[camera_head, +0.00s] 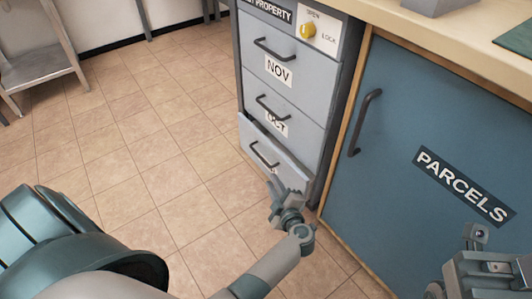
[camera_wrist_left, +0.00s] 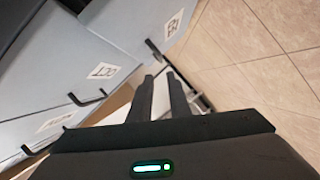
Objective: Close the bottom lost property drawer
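The bottom lost property drawer (camera_head: 287,166) is the lowest in the grey cabinet in the head view. Its front tilts or stands out a little from the cabinet, so it is partly open. Its dark handle (camera_head: 263,156) is on the front. My left gripper (camera_head: 278,186) is low, just in front of the drawer's lower right part, and hides some of it. In the left wrist view its two dark fingers (camera_wrist_left: 160,78) are apart with a narrow empty gap. Contact with the drawer cannot be told. My right gripper (camera_head: 484,272) is at the lower right, its fingers unclear.
The NOV drawer (camera_head: 292,85) and OCT drawer (camera_head: 293,123) above look shut. A blue PARCELS door (camera_head: 410,130) with a dark handle stands to the right. A grey metal stand (camera_head: 40,68) is at the upper left. The tiled floor (camera_head: 150,150) left of the cabinet is clear.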

